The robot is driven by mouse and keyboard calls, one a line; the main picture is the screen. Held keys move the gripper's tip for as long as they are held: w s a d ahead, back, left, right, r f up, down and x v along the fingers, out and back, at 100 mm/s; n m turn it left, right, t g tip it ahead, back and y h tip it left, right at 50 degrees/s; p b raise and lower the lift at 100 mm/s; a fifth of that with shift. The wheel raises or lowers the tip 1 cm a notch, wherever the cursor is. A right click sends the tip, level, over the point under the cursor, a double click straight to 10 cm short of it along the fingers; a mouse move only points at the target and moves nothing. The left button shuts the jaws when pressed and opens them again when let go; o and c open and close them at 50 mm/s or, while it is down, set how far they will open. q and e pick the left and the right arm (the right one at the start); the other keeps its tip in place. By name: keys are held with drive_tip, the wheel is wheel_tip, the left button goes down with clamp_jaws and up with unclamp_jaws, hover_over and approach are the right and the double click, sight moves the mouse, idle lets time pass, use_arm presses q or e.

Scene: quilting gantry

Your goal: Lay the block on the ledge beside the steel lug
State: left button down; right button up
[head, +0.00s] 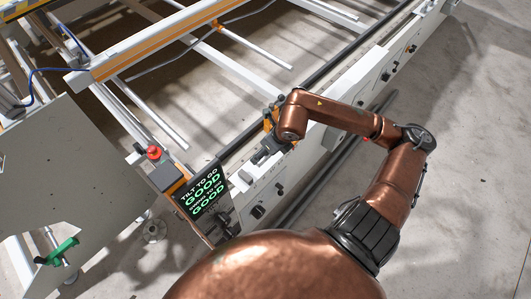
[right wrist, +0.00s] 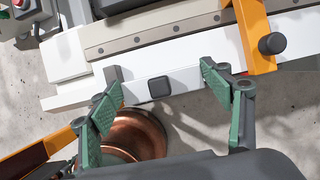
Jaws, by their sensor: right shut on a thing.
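My right gripper (right wrist: 165,82) reaches the front of the machine's rail in the right wrist view, its green-padded fingers well apart. A pale block (right wrist: 140,90) with a dark square on its face spans between the fingertips; its outline blends into the white ledge (right wrist: 65,62) behind. In the head view my right gripper (head: 262,154) is small and dark over the rail, and the block cannot be made out there. My left gripper is not in view.
An orange bracket (right wrist: 257,38) with a black knob stands right of the gripper. A display (head: 202,193) reads "TILT TO GO GOOD", with a second GOOD below. A red button (head: 154,152) sits left of it. Concrete floor (head: 470,120) is open at right.

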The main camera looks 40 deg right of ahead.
drive_tip(key=f, duration=0.1)
drive_tip(key=w+d+f, duration=0.2)
drive_tip(key=f, duration=0.1)
drive_tip(key=shift+w+d, duration=0.1)
drive_tip(key=shift+w, duration=0.05)
drive_tip(key=shift+w+d+f+b, duration=0.15)
drive_tip(key=shift+f+b, duration=0.35)
drive_tip(key=shift+f, duration=1.15)
drive_tip(key=shift+f, duration=0.15)
drive_tip(key=o, duration=1.3)
drive_tip(key=shift+r, duration=0.25)
drive_tip(key=p+v, duration=0.2)
drive_tip(key=v, duration=1)
drive_tip(key=shift+f, duration=0.1)
